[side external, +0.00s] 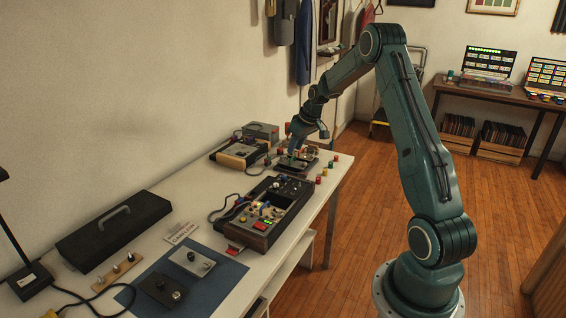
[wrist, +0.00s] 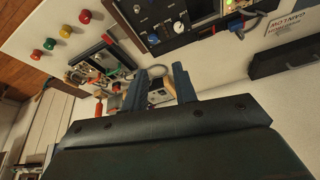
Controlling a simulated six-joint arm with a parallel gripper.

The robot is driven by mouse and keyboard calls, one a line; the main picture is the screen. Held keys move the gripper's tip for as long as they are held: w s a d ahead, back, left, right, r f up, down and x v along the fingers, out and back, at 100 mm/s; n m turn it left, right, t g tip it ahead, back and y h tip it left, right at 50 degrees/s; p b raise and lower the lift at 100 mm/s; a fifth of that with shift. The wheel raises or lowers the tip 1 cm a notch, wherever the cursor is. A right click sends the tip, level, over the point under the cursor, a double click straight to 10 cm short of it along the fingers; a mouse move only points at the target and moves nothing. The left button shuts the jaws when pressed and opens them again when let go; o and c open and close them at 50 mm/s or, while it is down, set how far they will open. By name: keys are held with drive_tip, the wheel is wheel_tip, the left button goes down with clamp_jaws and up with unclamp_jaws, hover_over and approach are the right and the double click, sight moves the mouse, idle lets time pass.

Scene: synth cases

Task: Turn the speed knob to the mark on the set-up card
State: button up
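My gripper (wrist: 160,76) shows two blue fingers set apart in the wrist view, with nothing clearly held between them. In the side view my gripper (side external: 296,152) is low over the far end of the white table, by a small dark open-topped device (side external: 297,164). A dark console (side external: 262,232) with several knobs and a green display stands nearer. Its white knob (wrist: 179,28) and blue knob (wrist: 238,34) show in the wrist view. I cannot tell which knob is the speed knob. A white card with print (side external: 183,233) lies beyond the blue mat; its smaller writing is unreadable.
Several coloured pegs (wrist: 50,44) stand near the table's far end. A tan-and-black device (side external: 238,153) sits by the wall. A black case (side external: 115,228) and a blue mat (side external: 228,280) with two small knob boxes lie at the near end.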

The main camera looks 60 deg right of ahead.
drive_tip(key=s+a+r+n, duration=0.1)
drive_tip(key=s+a+r, duration=0.1)
drive_tip(key=a+r, duration=1)
drive_tip(key=shift+a, duration=1.35)
drive_tip(key=shift+d, duration=0.15)
drive_tip(key=m+g, duration=0.5)
drive_tip(key=m, duration=0.4)
hover_over(284, 176)
wheel_tip(284, 176, down, 12)
drive_tip(key=shift+f+y, duration=0.25)
drive_tip(key=shift+y, duration=0.05)
drive_tip(key=shift+f, duration=0.1)
wheel_tip(284, 176, down, 14)
drive_tip(key=shift+r, duration=0.25)
